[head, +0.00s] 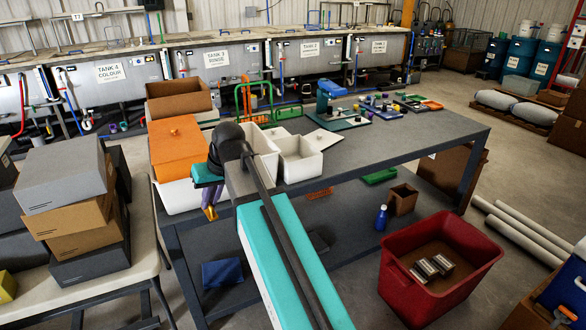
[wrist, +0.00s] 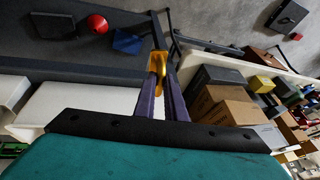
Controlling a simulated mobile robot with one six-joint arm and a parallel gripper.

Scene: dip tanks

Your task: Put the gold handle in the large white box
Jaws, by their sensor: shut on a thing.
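My gripper (head: 209,208) hangs fingers-down just off the near left edge of the grey workbench. In the wrist view its two purple fingers (wrist: 158,75) are shut on the gold handle (wrist: 157,63) at their tips. The handle's gold tip also shows in the head view (head: 211,213). White boxes stand on the bench: an open one (head: 300,160), another partly hidden behind my arm (head: 263,150), and one at the left under an orange lid (head: 175,146), its white side (head: 178,197) showing below. I cannot tell which is the large one.
A cart with stacked cartons (head: 75,200) stands close at left. The bench's back right holds parts and small trays (head: 385,103). A red bin (head: 440,265) stands on the floor at right. A blue box (head: 222,274) lies on the lower shelf.

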